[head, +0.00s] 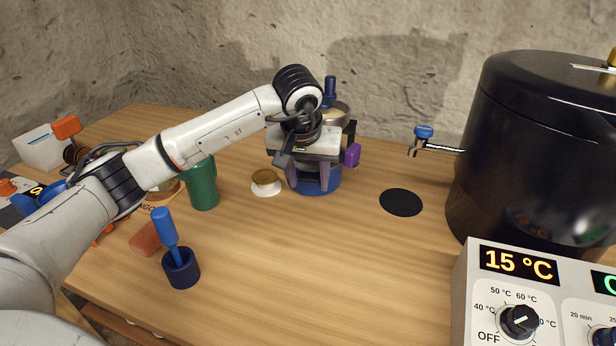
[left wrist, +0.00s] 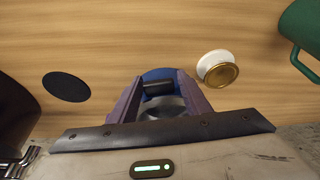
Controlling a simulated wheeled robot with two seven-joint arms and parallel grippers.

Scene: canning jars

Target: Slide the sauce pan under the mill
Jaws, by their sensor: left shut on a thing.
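The sauce pan (head: 318,187) is blue and stands on the table near the back wall, mostly hidden by my left gripper. My left gripper (head: 309,184) points down and is shut at the pan's near side. In the left wrist view, the blue pan (left wrist: 160,73) shows beyond the fingers, and a dark cylinder, seemingly its handle (left wrist: 158,87), lies between the fingers (left wrist: 158,92). The mill (head: 337,112), with a metal hopper, blue top and purple knob, stands right behind my wrist. Its lower part is hidden, so I cannot tell how far the pan is beneath it. My right gripper is out of view.
A white-and-gold lid (head: 266,182) and a green mug (head: 202,184) stand left of the pan. A black disc (head: 401,202) lies to the right, before a big black canner (head: 530,150) with a blue-handled tap. A blue cup (head: 181,270) is in front; the middle front is clear.

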